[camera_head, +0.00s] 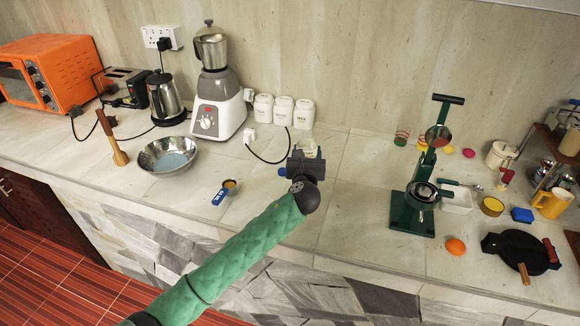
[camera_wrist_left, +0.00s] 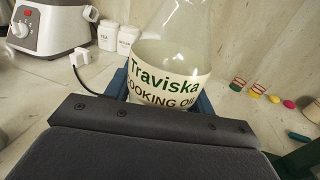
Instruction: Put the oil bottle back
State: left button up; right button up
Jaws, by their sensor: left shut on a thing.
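The oil bottle (camera_head: 307,146) is clear glass with a "Traviska cooking oil" label. My right gripper is not in view.
A blender (camera_head: 218,105), canisters (camera_head: 283,110) and a cord lie left of the bottle. A green press (camera_head: 414,208) stands right. Counter between bottle and press is clear.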

pick_arm(q)
jog(key=shift+w+a+f+p, duration=0.45)
jog(key=shift+a+f, duration=0.45)
jog(key=shift+f, duration=0.35)
jog(key=shift+w+a+f+p, duration=0.5)
jog(key=shift+a+f, duration=0.45)
jog(key=shift+f, duration=0.35)
jog(key=shift+w+a+f+p, duration=0.45)
jog(key=shift+a+f, duration=0.45)
jog(key=shift+f, duration=0.35)
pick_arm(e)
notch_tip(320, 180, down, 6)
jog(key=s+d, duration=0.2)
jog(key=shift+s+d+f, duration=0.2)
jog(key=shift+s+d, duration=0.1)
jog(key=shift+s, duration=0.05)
pick_arm(q)
jog(key=shift+f, duration=0.15)
jog(key=o, duration=1)
jog(key=shift+o, duration=0.2)
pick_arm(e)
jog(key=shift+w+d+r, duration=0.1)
